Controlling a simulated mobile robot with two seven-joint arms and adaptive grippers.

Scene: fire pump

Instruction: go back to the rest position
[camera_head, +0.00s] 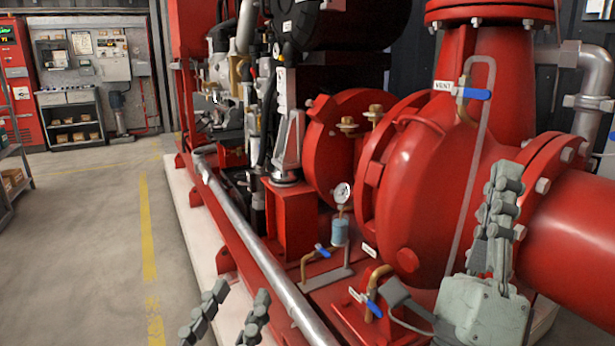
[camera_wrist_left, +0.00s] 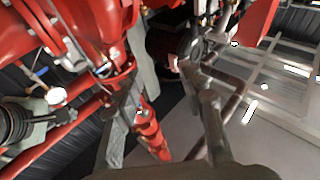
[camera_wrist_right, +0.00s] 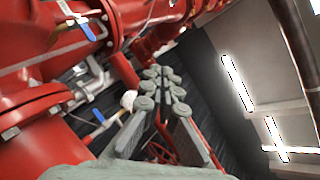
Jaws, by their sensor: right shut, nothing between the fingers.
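My left gripper (camera_head: 238,290) shows at the bottom of the head view, with its two grey fingers apart and nothing between them. It is in front of the silver pipe along the red pump base. In the left wrist view, its fingers (camera_wrist_left: 168,110) also stand wide apart. My right gripper (camera_head: 503,180) points up at the right of the head view, in front of the red pump casing (camera_head: 425,190). Its fingers are together and empty. In the right wrist view, its fingertips (camera_wrist_right: 165,75) are close together. I cannot tell whether it touches the pump.
A silver pipe (camera_head: 250,252) runs along the base edge. A pressure gauge (camera_head: 342,192), a blue-handled vent valve (camera_head: 472,93) and a thick red pipe (camera_head: 570,240) are near my right arm. The concrete floor (camera_head: 85,230) at left is open, with a shelf (camera_head: 12,180) at its edge.

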